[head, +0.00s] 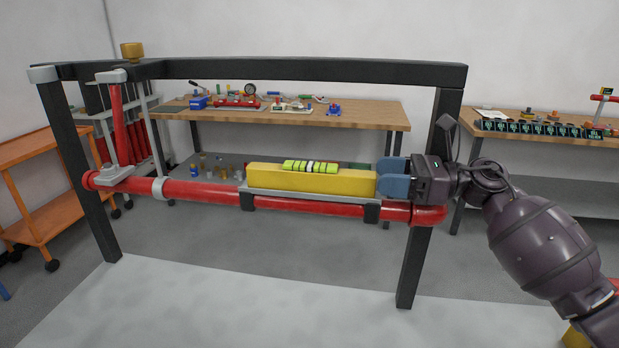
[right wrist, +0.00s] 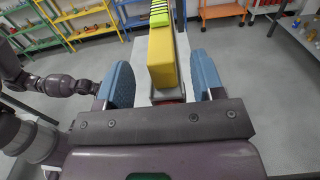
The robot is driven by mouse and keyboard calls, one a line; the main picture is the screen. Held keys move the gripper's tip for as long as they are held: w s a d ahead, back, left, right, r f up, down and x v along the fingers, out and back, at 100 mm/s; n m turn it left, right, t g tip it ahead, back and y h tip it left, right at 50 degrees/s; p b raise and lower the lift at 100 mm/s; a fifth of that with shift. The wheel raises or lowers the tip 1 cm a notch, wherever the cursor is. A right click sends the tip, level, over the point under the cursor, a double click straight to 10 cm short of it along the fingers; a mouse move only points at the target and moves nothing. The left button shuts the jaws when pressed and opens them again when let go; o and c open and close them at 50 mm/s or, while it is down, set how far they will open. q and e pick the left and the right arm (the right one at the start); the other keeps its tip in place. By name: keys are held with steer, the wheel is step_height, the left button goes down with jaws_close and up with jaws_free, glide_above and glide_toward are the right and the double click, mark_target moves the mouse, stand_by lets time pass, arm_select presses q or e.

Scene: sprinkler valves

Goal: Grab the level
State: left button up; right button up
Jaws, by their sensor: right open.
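The level is a long yellow bar (head: 312,181) with a green, black and white striped vial (head: 310,166) on top. It lies flat on a grey tray (head: 300,194) fixed along a red pipe. My right gripper (head: 391,180) is at the bar's right end, with its blue fingers open. In the right wrist view the yellow end of the level (right wrist: 162,60) stands between the two spread fingers, with gaps on both sides. My left gripper does not show.
The red pipe (head: 200,192) runs along a dark metal frame (head: 300,70). Behind it stands a wooden workbench (head: 375,110) with tools. An orange shelf cart (head: 30,150) is at left, another bench (head: 540,136) at right. The pale surface in front looks clear.

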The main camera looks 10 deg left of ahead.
mark_target(359, 173)
steer(key=a, duration=0.4)
steer(key=shift+a+p, duration=0.35)
steer(key=shift+a, duration=0.4)
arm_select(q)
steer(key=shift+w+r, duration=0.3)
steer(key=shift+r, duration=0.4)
arm_select(e)
steer(key=shift+d, duration=0.1)
steer(key=shift+c, duration=0.4)
steer(key=c, duration=0.9)
jaws_close()
steer(key=shift+r, duration=0.1)
